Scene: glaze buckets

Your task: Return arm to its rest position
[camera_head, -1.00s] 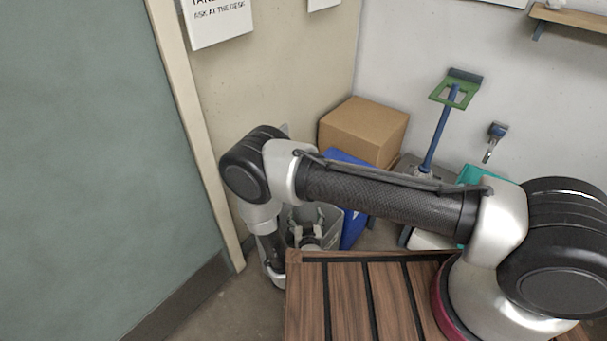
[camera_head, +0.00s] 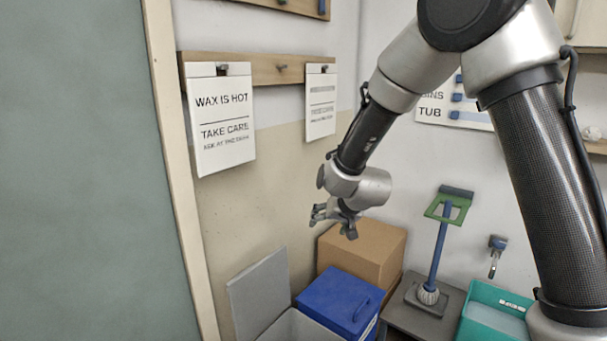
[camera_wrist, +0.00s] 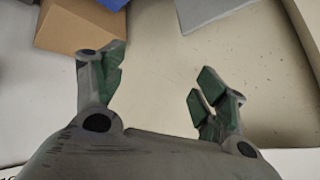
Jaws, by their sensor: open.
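My gripper (camera_head: 333,220) is raised in the head view, in front of the beige wall, above and to the left of the cardboard box. My arm bends high at the upper right of that view. In the wrist view, my gripper (camera_wrist: 160,85) has its two green-padded fingers spread apart with nothing between them. Beyond the fingers is the bare wall.
A cardboard box (camera_head: 366,251), a blue lidded bin (camera_head: 338,298) and a grey bin with its lid up (camera_head: 258,292) stand below my gripper. Signs (camera_head: 221,118) hang on the left wall.

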